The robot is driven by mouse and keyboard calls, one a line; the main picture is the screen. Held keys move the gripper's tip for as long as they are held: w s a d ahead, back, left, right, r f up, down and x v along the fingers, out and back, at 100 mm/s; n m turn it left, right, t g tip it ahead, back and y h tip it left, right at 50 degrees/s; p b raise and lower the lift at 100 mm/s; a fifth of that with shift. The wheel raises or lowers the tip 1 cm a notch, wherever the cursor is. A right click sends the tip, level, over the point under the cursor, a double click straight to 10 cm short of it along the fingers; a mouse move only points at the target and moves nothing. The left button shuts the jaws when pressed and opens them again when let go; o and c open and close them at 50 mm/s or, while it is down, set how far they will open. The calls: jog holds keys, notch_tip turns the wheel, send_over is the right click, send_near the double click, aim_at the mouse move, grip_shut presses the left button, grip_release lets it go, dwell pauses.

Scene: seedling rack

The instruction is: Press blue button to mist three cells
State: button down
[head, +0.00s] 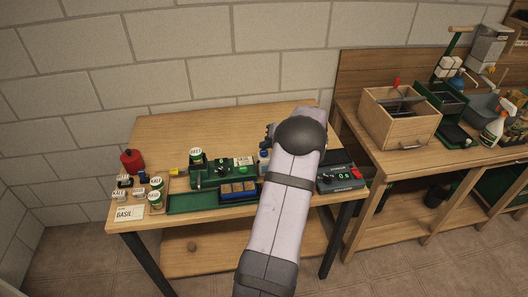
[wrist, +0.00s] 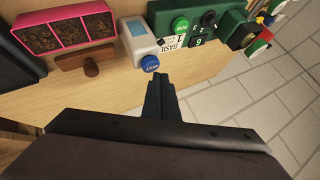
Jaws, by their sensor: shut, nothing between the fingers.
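The blue button (wrist: 149,63) sits on the front of a small white box (wrist: 146,38) with a pale blue screen, in the wrist view. My gripper (wrist: 158,77) is shut and empty. Its tips are just below the button in the picture, slightly to its right; I cannot tell whether they touch it. A tray of three soil-filled cells with a pink rim (wrist: 67,13) lies left of the box. In the head view, three brown cells sit in a blue tray (head: 240,202); my arm hides my gripper's tips there.
A dark green device with a green button (wrist: 180,25) and a BASIL card (wrist: 172,43) stand right of the box. A wooden piece (wrist: 91,66) lies below the cells. In the head view, small pots, a red container (head: 132,161) and a grey control box (head: 340,178) share the table.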

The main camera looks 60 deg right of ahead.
notch_tip(320, 180, up, 6)
jog(key=p, duration=0.1)
jog(key=shift+p, duration=0.35)
dwell(0.4)
jog(key=shift+r, duration=0.1)
dwell(2.4)
